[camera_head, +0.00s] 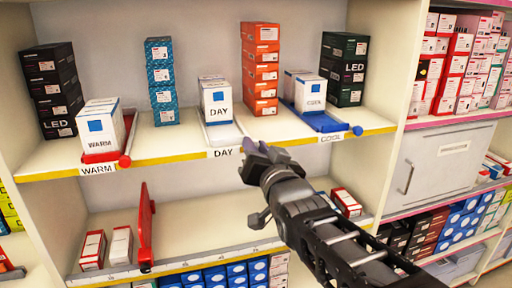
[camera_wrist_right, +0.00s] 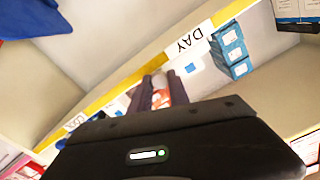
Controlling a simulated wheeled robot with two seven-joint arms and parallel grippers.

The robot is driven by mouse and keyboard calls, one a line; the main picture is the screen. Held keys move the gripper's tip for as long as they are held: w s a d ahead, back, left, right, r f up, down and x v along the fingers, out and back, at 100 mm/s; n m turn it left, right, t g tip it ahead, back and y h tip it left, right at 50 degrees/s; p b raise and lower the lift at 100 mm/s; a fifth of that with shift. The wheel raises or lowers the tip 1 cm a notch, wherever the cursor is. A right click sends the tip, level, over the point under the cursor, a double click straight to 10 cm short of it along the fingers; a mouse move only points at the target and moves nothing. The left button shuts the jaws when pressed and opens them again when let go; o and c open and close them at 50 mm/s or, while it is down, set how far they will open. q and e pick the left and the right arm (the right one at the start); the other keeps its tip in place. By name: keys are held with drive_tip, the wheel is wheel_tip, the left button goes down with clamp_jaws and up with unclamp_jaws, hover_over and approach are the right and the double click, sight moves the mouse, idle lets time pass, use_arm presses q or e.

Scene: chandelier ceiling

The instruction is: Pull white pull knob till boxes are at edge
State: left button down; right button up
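In the head view a white pull tray (camera_head: 224,135) holds white DAY boxes (camera_head: 217,103) above the DAY label (camera_head: 223,153) on the upper shelf. The boxes stand at the front part of the shelf. The white knob cannot be made out; my right gripper (camera_head: 262,153) covers the area just right of the label. In the right wrist view its two dark fingers (camera_wrist_right: 158,88) are apart, with something white and orange showing between them. I cannot tell if they touch the knob. My left gripper is not in view.
A red tray (camera_head: 104,156) with WARM boxes is at left, a blue tray (camera_head: 320,120) with COOL boxes at right. Teal (camera_head: 160,80) and orange (camera_head: 260,70) stacks flank the DAY boxes. A red divider (camera_head: 146,225) stands on the lower shelf, whose middle is clear.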

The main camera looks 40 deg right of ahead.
clamp_jaws()
idle(0.9)
